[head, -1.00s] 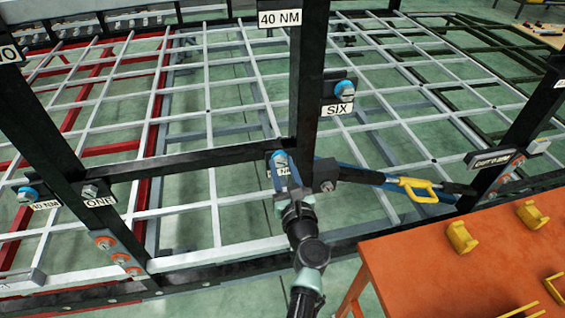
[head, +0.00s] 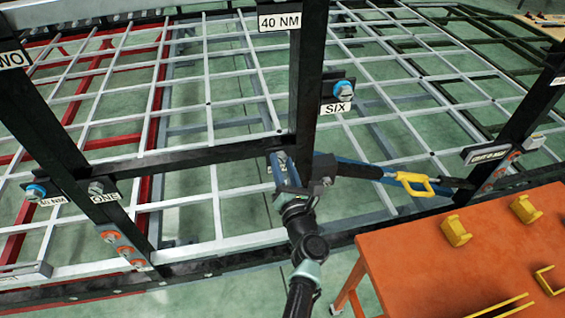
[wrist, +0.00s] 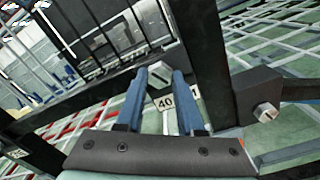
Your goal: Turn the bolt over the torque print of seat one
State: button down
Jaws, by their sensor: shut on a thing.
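My gripper (head: 280,160) has blue fingers and is at the middle black post in the head view. In the wrist view my gripper (wrist: 160,78) is shut on a grey hex bolt (wrist: 160,74). A print reading "40" (wrist: 165,103) shows just below that bolt, partly covered by the fingers. The ONE print (head: 106,197) is on the left post, with a grey bolt (head: 97,187) above it, apart from my gripper. Left of it, a blue-collared bolt (head: 36,191) sits above a 40 NM print (head: 52,201). The gripped bolt is hidden in the head view.
A dark block with a bolt (wrist: 265,113) stands close right of my gripper. A blue-collared bolt (head: 344,90) sits above the SIX print (head: 335,108). An orange table (head: 430,260) with yellow brackets stands at front right.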

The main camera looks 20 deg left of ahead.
jog(key=shift+s+d+f, duration=0.1)
jog(key=shift+d+f, duration=0.05)
jog(key=shift+f, duration=0.2)
jog(key=c, duration=0.8)
grip_release()
jog(key=shift+o, duration=1.4)
jog(key=shift+r, duration=0.3)
jog(key=v, duration=1.3)
